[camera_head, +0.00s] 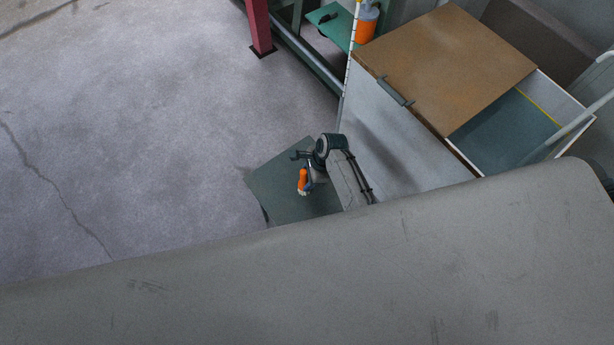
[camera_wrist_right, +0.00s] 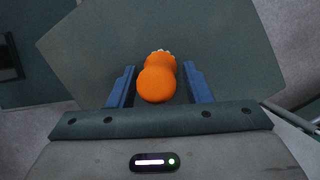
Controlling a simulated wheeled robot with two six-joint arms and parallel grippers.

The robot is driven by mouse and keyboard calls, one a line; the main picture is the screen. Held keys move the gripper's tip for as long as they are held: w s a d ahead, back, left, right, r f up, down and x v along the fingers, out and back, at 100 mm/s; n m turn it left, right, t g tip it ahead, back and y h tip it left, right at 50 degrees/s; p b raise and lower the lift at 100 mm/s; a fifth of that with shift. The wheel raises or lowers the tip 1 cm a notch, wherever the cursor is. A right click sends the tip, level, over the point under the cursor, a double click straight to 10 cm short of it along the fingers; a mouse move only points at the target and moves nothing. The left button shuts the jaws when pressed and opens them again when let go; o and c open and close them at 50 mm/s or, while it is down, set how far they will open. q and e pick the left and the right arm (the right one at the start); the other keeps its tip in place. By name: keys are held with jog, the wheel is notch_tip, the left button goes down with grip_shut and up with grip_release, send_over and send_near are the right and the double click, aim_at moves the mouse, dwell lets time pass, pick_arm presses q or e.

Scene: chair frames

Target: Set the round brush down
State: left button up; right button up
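The round brush (camera_head: 302,180) has an orange knobbed handle and pale bristles. It is over a grey-green flat panel (camera_head: 275,188); I cannot tell whether the bristles touch it. My right gripper (camera_head: 309,178) is at the brush. In the right wrist view, the brush (camera_wrist_right: 157,80) sits between the two blue fingers of the right gripper (camera_wrist_right: 160,84), with narrow gaps on both sides. The fingers look open around it. The bristles are mostly hidden behind the handle. My left gripper is not in view.
A cabinet with a brown top (camera_head: 450,65) and an open compartment (camera_head: 510,125) stands at the right. An orange container (camera_head: 366,26) is at the back, near a red post (camera_head: 258,25). Bare concrete floor (camera_head: 130,120) lies to the left.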

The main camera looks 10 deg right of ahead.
jog(key=shift+r, duration=0.1)
jog(key=v, duration=1.2)
